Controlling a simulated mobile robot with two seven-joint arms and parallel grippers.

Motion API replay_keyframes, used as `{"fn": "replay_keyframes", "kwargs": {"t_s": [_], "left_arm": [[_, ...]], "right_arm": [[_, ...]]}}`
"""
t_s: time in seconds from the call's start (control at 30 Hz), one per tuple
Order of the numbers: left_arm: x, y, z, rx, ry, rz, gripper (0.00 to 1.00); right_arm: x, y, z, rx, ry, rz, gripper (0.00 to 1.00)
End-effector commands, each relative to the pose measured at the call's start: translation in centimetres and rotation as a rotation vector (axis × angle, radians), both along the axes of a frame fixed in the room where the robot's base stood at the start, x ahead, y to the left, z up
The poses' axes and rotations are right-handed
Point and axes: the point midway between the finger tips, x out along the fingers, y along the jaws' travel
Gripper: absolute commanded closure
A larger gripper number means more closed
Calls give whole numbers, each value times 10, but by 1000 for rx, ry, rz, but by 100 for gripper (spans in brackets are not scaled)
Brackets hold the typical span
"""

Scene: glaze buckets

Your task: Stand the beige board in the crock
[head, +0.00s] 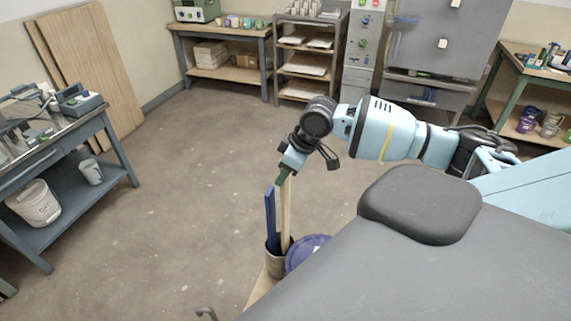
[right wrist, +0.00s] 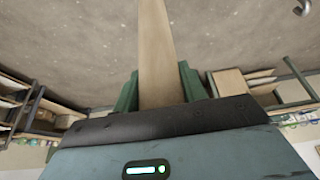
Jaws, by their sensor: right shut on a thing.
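The beige board (head: 286,205) stands upright with its lower end inside the mouth of the crock (head: 274,262). My right gripper (head: 284,177) is shut on the board's upper end. In the right wrist view the board (right wrist: 158,50) runs away from between the green fingers (right wrist: 158,92). A blue board (head: 270,218) also stands in the crock, just left of the beige one. The beige board's foot is hidden inside the crock, so I cannot tell whether it touches the bottom. My left gripper is not in view.
A purple round lid or bucket (head: 306,250) sits right beside the crock. My grey body fills the lower right. A blue workbench (head: 60,150) stands at the left, and large wooden sheets (head: 90,70) lean on the wall. The middle floor is clear.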

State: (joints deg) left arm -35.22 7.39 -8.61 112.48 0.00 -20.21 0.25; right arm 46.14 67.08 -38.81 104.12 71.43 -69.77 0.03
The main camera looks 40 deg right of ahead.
Motion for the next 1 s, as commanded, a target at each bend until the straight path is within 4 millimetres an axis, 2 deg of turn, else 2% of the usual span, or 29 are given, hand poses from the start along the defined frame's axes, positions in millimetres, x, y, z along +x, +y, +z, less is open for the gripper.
{"fn": "replay_keyframes", "kwargs": {"t_s": [1.0], "left_arm": [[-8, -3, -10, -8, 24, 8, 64]], "right_arm": [[0, 0, -36, 1, 1, -1, 90]]}}
